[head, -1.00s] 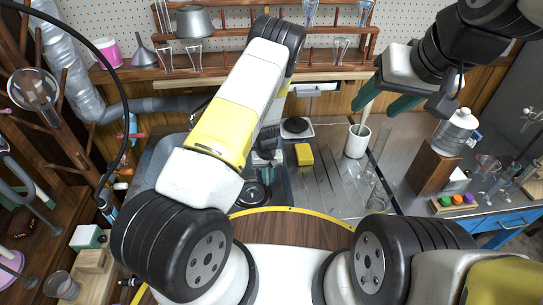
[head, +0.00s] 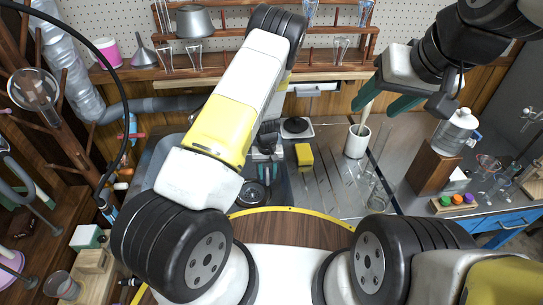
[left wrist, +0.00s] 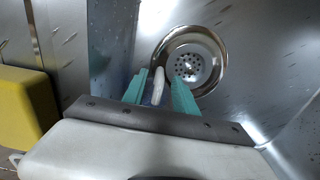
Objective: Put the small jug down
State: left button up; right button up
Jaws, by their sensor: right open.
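My left gripper (left wrist: 161,92) points down into the metal sink (left wrist: 260,75), its two teal fingers a short way apart. A narrow pale upright piece (left wrist: 158,86) stands between them; it may be the small jug's handle, but the jug's body cannot be made out. I cannot tell whether the fingers press on it. My right gripper (head: 382,103) is open at the upper right, teal fingers spread, above a white pot (head: 357,142).
A round drain (left wrist: 188,65) lies just beyond the left fingers. A yellow sponge (head: 304,155) is beside the sink. A ribbed drainboard (head: 335,185) lies to the right, with clear glassware (head: 379,198) at its right. A wooden shelf (head: 235,62) spans the back.

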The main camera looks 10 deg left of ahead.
pick_arm(q)
jog(key=s+r+t+h, duration=0.1)
jog(key=s+r+h, duration=0.15)
jog(key=r, duration=1.55)
jog(key=s+r+t+h, duration=0.1)
jog(key=s+r, duration=0.3)
jog(key=r, duration=1.3)
jog(key=s+a+r+m+t, duration=0.1)
jog(key=s+a+r+t, duration=0.1)
jog(key=s+r, duration=0.5)
jog(key=s+a+r+m+t+y, duration=0.1)
jog(key=s+a+r+t, duration=0.1)
jog(key=s+r, duration=0.4)
jog(key=s+a, duration=0.1)
jog(key=s, duration=0.4)
jog(key=shift+s+r+m, duration=0.2)
jog(key=shift+r+m, duration=0.15)
jog(key=shift+m, duration=0.05)
